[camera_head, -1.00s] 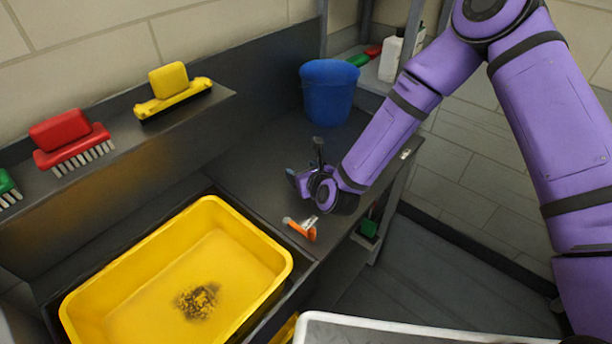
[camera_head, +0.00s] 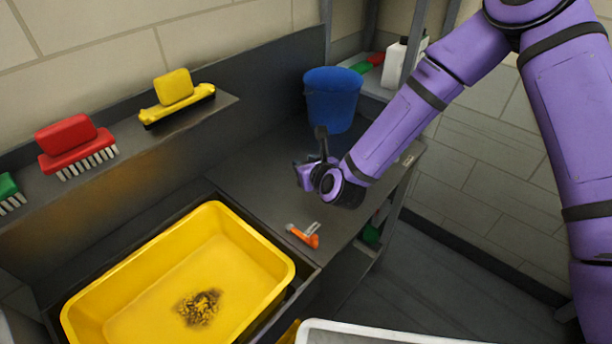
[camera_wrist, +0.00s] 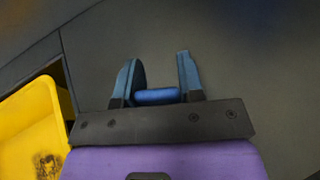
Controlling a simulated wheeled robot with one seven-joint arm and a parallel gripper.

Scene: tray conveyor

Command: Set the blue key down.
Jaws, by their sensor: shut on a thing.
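The blue key (camera_wrist: 157,96) shows in the wrist view as a short blue bar between my two fingers, close to the palm; most of its shape is hidden. My gripper (camera_wrist: 158,66) is shut on it. In the head view my gripper (camera_head: 304,176) hangs over the dark worktop (camera_head: 262,180), in front of the blue bucket. The key cannot be made out clearly there. The wrist view shows bare worktop beyond my fingertips; I cannot tell how far below the key it lies.
A yellow tub (camera_head: 225,245) sits in a recess at the left of the worktop. An orange-handled tool (camera_head: 303,235) lies near the front edge. A blue bucket (camera_head: 332,100) stands behind. Red (camera_head: 70,140) and yellow (camera_head: 175,92) brushes rest on the ledge.

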